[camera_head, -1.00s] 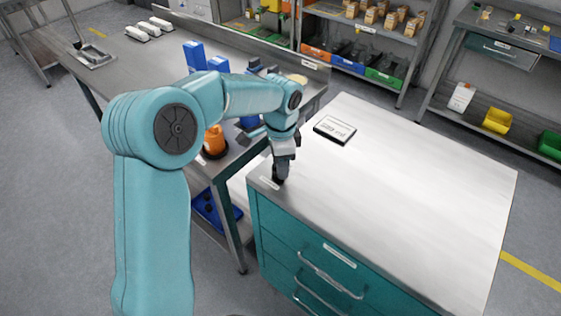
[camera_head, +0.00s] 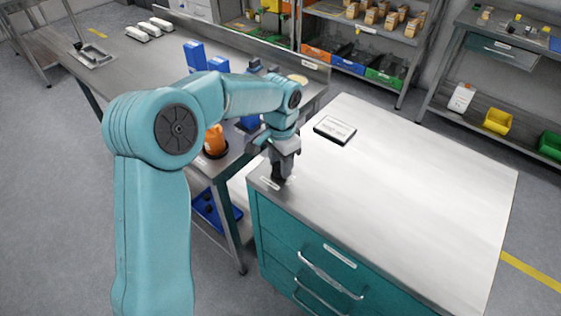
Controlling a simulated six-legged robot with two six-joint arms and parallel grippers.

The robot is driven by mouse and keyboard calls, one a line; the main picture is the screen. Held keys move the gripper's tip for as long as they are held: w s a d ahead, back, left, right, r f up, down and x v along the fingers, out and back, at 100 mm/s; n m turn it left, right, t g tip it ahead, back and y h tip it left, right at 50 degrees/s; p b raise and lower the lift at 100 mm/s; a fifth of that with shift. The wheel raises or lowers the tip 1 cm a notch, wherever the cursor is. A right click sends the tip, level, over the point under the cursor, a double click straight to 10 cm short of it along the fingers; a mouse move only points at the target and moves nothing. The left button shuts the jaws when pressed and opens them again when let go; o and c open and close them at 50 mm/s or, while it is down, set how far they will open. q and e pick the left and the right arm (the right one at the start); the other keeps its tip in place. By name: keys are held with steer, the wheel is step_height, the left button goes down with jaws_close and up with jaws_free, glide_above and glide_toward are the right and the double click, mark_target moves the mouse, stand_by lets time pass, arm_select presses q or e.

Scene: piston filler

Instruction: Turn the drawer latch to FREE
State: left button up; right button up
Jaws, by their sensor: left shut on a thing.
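My left gripper (camera_head: 280,178) points down at the near left corner of the steel top of the teal drawer cabinet (camera_head: 420,190). It is shut on a small dark thing at the cabinet top, which I take to be the drawer latch; the fingers hide most of it, and its direction cannot be read. A small pale label (camera_head: 269,184) lies on the top beside the fingertips, too small to read. The upper drawer (camera_head: 300,245) is flush with the cabinet front and has a metal handle (camera_head: 330,278). My right gripper is not in view.
A black-framed display or plate (camera_head: 335,129) lies on the cabinet top, which is otherwise clear. A steel bench (camera_head: 120,62) on the left holds an orange bottle (camera_head: 215,140) and blue boxes (camera_head: 195,55). Shelves with bins (camera_head: 385,72) stand behind.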

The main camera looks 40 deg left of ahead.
arm_select(q)
steer(key=shift+w+r, duration=0.2)
steer(key=shift+r, duration=0.05)
steer(key=o, duration=1.1)
steer(key=shift+c, duration=0.2)
steer(key=shift+s+f, duration=0.1)
step_height(320, 180, up, 16)
steer(key=p, duration=0.1)
steer(key=shift+p, duration=0.4)
steer(key=shift+s, duration=0.15)
